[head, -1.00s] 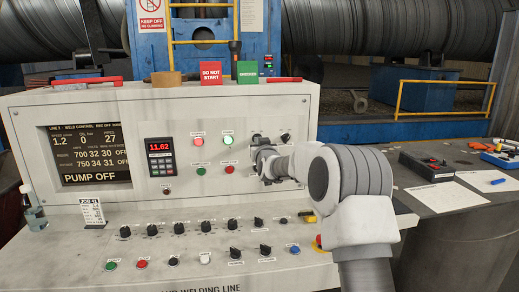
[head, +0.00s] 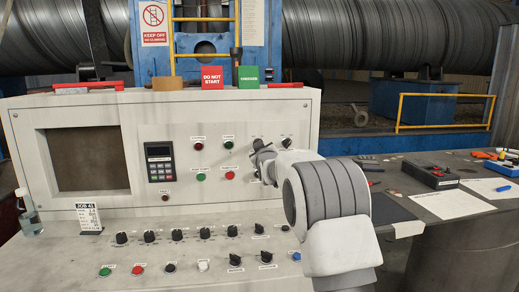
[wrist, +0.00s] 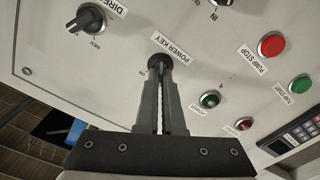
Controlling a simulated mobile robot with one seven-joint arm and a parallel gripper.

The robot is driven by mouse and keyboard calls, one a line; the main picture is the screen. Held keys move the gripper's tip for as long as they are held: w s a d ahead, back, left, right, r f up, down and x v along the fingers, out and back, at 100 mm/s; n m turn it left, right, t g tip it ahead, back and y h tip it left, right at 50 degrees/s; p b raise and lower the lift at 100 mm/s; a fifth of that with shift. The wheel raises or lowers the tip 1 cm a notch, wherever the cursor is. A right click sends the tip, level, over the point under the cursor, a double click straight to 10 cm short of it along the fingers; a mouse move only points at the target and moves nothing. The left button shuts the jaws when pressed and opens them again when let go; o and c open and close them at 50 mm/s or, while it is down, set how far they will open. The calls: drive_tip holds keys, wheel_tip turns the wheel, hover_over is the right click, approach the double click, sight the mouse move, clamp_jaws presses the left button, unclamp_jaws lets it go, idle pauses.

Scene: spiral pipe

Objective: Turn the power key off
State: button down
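The power key (wrist: 158,60) is a small dark switch on the upright white panel, beside its "POWER KEY" label (wrist: 174,46) in the wrist view. My gripper (wrist: 161,72) points straight at it, with its two dark fingers close together and their tips on the key's sides. The key's exact angle is mostly hidden by the fingertips. In the head view my gripper (head: 264,158) is at the panel's right part, partly covered by my white and grey arm. The display screen (head: 88,158) and the small meter (head: 160,152) are dark.
The direction knob (wrist: 90,18) is close to the key. Red pump-stop (wrist: 271,47) and green pump-start (wrist: 300,85) buttons sit on the same panel. Several knobs and buttons line the sloping desk below. A side table (head: 440,200) at the right holds a black box (head: 430,174).

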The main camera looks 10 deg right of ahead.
idle(0.3)
drive_tip(key=c, duration=1)
unclamp_jaws()
drive_tip(key=shift+c, duration=0.2)
drive_tip(key=shift+s, duration=0.1)
drive_tip(key=s, duration=1.7)
drive_tip(key=shift+b, duration=0.3)
drive_tip(key=shift+s, duration=0.1)
drive_tip(key=s+f+m+g, duration=0.2)
drive_tip(key=s+f+g, duration=0.2)
drive_tip(key=s, duration=0.9)
drive_tip(key=s+f+m+g, duration=0.2)
drive_tip(key=s+f+g, duration=0.15)
drive_tip(key=s, duration=0.95)
drive_tip(key=s+f+m+g, duration=0.25)
drive_tip(key=s+g, duration=0.25)
drive_tip(key=s, duration=0.8)
wheel_tip(320, 180, up, 13)
drive_tip(key=p, duration=1.3)
drive_tip(key=shift+s+d+p, duration=0.2)
drive_tip(key=shift+s+p, duration=0.15)
drive_tip(key=shift+s, duration=0.05)
